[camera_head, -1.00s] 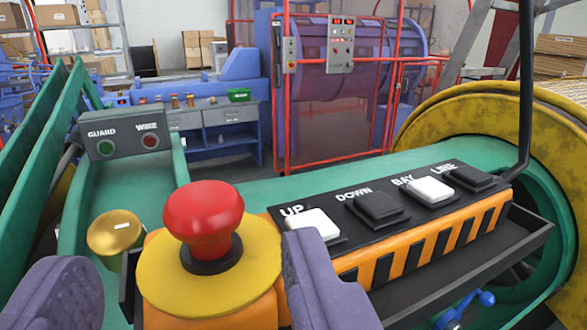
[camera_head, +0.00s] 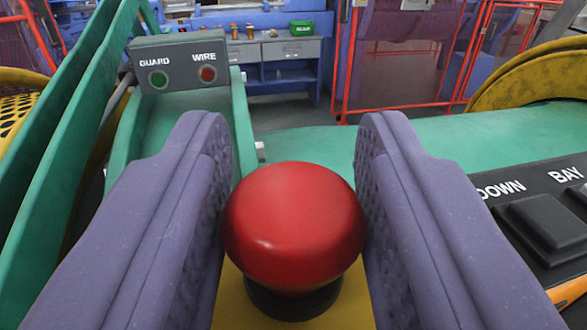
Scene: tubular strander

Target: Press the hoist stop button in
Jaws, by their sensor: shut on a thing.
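The hoist stop button is a red mushroom head (camera_head: 293,225) on a black collar, over a yellow plate (camera_head: 235,308). It stands at the lower middle of the view. My gripper (camera_head: 293,150) has its two purple padded fingers on either side of the red head, shut on it. The finger pads meet the head's left and right sides. The fingers hide much of the yellow plate and the pendant body. The black collar still shows under the head, and its lower part is hard to make out.
A black panel with a DOWN button (camera_head: 545,222) lies close on the right. A grey box with GUARD and WIRE lamps (camera_head: 182,76) stands behind on the left. Green beams (camera_head: 75,110) run along the left. Red fencing (camera_head: 420,60) and a blue bench stand farther back.

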